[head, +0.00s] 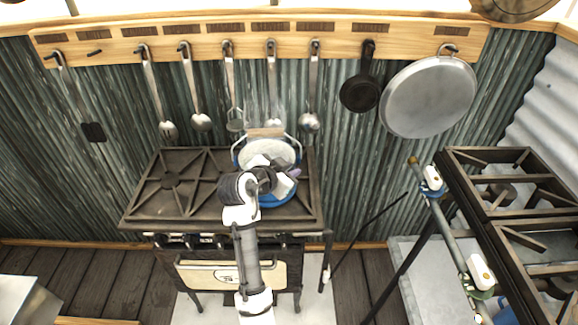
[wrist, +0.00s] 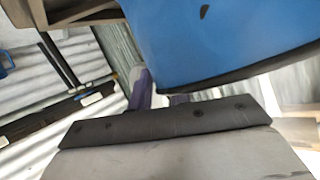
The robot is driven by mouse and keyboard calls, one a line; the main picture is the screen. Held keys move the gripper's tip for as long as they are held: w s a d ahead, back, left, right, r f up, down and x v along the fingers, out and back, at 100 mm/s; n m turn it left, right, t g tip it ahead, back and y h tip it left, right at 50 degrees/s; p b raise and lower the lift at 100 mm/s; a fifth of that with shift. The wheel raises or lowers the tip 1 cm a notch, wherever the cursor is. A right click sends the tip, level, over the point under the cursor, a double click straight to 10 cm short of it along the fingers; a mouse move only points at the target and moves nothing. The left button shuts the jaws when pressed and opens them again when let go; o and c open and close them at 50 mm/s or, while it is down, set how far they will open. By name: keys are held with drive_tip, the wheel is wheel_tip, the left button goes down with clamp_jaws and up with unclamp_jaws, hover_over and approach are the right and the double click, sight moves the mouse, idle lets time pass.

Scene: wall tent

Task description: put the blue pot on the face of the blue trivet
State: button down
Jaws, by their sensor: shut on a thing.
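The blue pot (head: 283,196) is at the right part of the stove in the head view, with a pale round top and a wire handle with a wooden grip. Its blue side fills the upper right of the wrist view (wrist: 215,40). My gripper (head: 278,178) is over it and shut on it; my arm hides much of its front. In the wrist view the purple fingers (wrist: 155,92) are partly hidden behind my own gripper's body. I cannot tell whether the pot touches the stove. I cannot make out the blue trivet as a separate thing.
The pot is over the dark stove top (head: 170,182), whose left part is clear. Utensils and pans, including a large round lid (head: 428,97), hang from a wooden rail (head: 200,43) behind. A second burner grate (head: 520,200) and a pipe (head: 450,235) stand at the right.

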drive_tip(key=shift+r, duration=0.1)
drive_tip(key=c, duration=1.7)
unclamp_jaws()
drive_tip(key=shift+f, duration=0.2)
drive_tip(key=shift+c, duration=0.2)
drive_tip(key=o, duration=0.4)
drive_tip(key=shift+o, duration=0.2)
drive_tip(key=shift+r, duration=0.1)
drive_tip(key=shift+r, duration=0.15)
drive_tip(key=b+v, duration=0.2)
drive_tip(key=v, duration=1)
